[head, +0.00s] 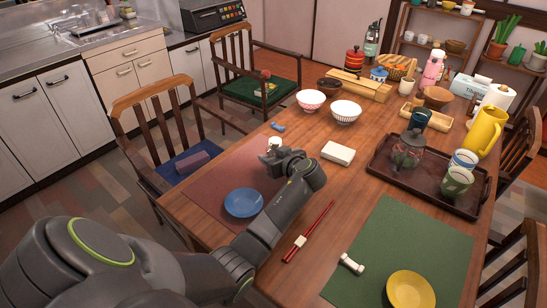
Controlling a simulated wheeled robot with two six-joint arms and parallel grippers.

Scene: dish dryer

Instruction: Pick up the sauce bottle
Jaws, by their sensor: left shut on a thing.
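My left arm reaches in from the lower left over the near left part of the wooden table. My left gripper (275,155) is over the far edge of the dark red placemat and is shut on a small pale thing, which I take to be the sauce bottle (274,142). Only its whitish top shows just beyond the fingers; the gripper hides the rest. I cannot tell whether it touches the table. My right gripper is not in view.
A blue plate (243,202) lies on the red placemat (222,173), left of my forearm. A white box (338,153) is just right of the gripper. Red chopsticks (312,227) lie nearer. A dark tray (383,176) holds a glass jar and cups. Bowls stand farther back.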

